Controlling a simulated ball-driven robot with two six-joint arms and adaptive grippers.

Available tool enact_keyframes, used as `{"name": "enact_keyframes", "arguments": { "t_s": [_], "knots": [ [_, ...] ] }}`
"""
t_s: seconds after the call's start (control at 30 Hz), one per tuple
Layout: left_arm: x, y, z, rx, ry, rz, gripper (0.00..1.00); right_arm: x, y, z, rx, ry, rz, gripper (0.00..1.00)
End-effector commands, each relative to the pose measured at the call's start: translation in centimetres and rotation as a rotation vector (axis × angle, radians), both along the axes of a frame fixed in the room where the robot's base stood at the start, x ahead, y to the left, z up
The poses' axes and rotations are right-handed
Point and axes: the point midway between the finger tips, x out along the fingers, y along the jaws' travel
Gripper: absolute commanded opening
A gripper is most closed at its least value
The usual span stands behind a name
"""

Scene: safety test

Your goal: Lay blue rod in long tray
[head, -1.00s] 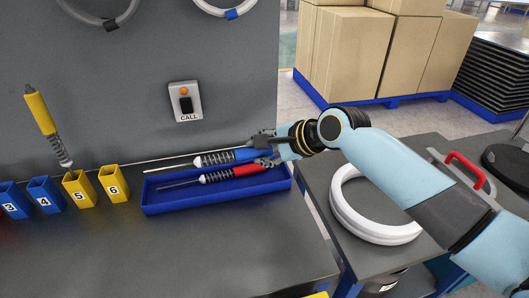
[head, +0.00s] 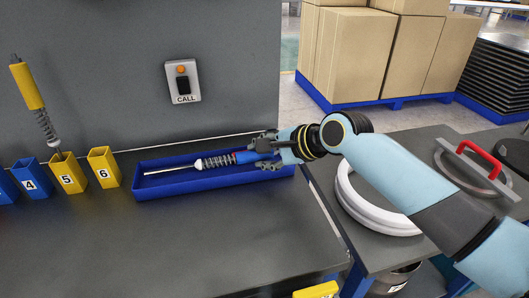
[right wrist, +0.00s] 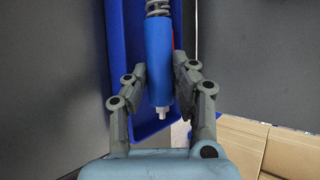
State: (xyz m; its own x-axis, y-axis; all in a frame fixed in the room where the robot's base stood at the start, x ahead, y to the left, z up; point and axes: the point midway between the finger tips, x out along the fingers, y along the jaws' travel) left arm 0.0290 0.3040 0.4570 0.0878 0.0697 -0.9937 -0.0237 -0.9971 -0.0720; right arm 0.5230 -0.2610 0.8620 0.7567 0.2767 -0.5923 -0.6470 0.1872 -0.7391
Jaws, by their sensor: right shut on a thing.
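The blue rod (head: 243,157) has a blue handle, a dark spring and a thin metal tip pointing left. My right gripper (head: 266,156) is shut on its handle end. In the right wrist view the blue rod (right wrist: 159,62) lies between the two fingers. The rod is nearly level, within the outline of the long blue tray (head: 165,189); I cannot tell whether it touches the tray floor. A red-handled rod in the tray is almost fully hidden behind the blue one; a red sliver (right wrist: 173,42) shows. My left gripper is not in view.
Numbered holders stand left of the tray, with a yellow rod (head: 28,85) leaning in yellow holder 5 (head: 68,178). A call button (head: 183,82) is on the back panel. White rings (head: 370,205) and a red-handled lid (head: 480,160) lie on the right table.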

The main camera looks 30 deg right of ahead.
Motion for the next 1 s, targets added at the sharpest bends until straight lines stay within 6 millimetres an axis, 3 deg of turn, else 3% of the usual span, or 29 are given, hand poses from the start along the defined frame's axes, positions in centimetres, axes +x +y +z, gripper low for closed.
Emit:
{"name": "enact_keyframes", "arguments": {
  "t_s": [0.03,0.1,0.4,0.43,0.6,1.0],
  "knots": [
    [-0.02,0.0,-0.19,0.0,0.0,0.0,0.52,-0.68,-0.05,-1.72,-0.001,0.032,0.0,0.0],
    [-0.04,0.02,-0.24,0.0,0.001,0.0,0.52,-0.8,-0.03,-2.19,-0.001,0.037,0.001,0.0],
    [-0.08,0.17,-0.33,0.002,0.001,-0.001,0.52,-0.95,0.03,-2.62,-0.001,0.041,0.001,0.0],
    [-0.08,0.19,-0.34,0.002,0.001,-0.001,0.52,-0.96,0.04,-2.62,-0.001,0.041,0.001,0.28],
    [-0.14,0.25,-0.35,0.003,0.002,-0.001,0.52,-0.96,0.04,-2.64,-0.001,0.041,0.001,0.5],
    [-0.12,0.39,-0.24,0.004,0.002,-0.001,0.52,-0.75,-0.08,-2.22,-0.004,0.032,0.0,0.51]
  ]
}}
